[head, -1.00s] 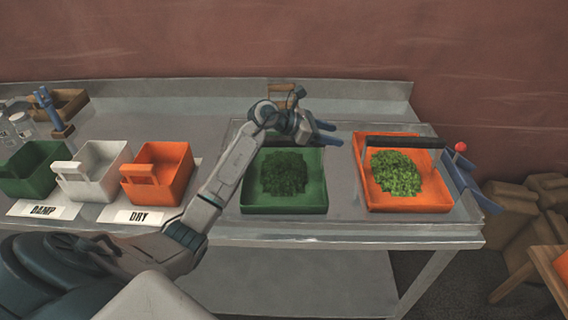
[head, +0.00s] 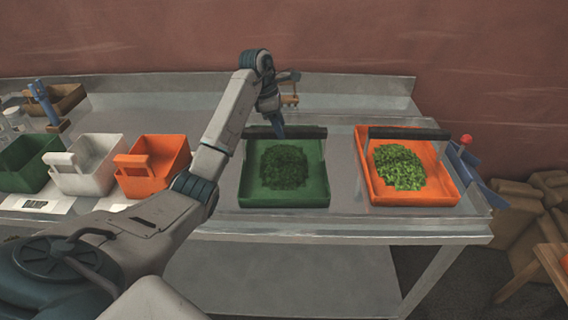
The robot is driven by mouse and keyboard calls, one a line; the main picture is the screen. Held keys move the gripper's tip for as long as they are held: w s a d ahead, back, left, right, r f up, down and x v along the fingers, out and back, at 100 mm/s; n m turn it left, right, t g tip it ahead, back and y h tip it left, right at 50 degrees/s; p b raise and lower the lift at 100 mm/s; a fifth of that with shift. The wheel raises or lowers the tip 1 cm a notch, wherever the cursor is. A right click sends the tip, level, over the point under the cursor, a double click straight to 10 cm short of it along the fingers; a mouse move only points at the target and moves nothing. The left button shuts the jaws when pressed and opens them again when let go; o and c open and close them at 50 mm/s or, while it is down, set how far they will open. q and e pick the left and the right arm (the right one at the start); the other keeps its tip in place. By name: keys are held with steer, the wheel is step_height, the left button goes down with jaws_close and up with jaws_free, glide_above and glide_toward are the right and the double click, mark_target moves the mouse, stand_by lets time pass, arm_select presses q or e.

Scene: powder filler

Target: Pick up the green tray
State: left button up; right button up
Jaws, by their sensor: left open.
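The green tray (head: 285,198) sits on the metal table, right of the middle of the head view. It holds dark green chopped leaves (head: 284,167). A dark handle bar (head: 300,132) spans its far side. My left gripper (head: 281,130) points down at the tray's far edge, by the left part of the handle. It is open, and I cannot tell whether it touches the handle. My forearm passes left of the tray. My right gripper is not in view.
An orange tray (head: 449,192) with bright green leaves stands just right. Green (head: 27,165), white (head: 85,171) and orange (head: 152,168) bins stand left of my arm. A blue tool with a red knob (head: 466,139) is at the right table end. A wall closes the back.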

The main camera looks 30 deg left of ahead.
mark_target(286, 139)
arm_select(q)
steer(key=shift+b+x, duration=0.3)
steer(key=shift+x, duration=0.5)
steer(key=shift+w+d+f+b, duration=0.1)
steer(key=shift+w+f+b, duration=0.05)
steer(key=shift+f+b, duration=0.35)
steer(key=shift+w+d+f+p, duration=0.15)
steer(key=shift+p, duration=0.8)
steer(key=shift+p+x, duration=0.35)
steer(key=shift+x, duration=0.8)
steer(key=shift+f, duration=0.35)
steer(key=shift+w, duration=0.1)
jaws_close()
steer(key=shift+r, duration=0.1)
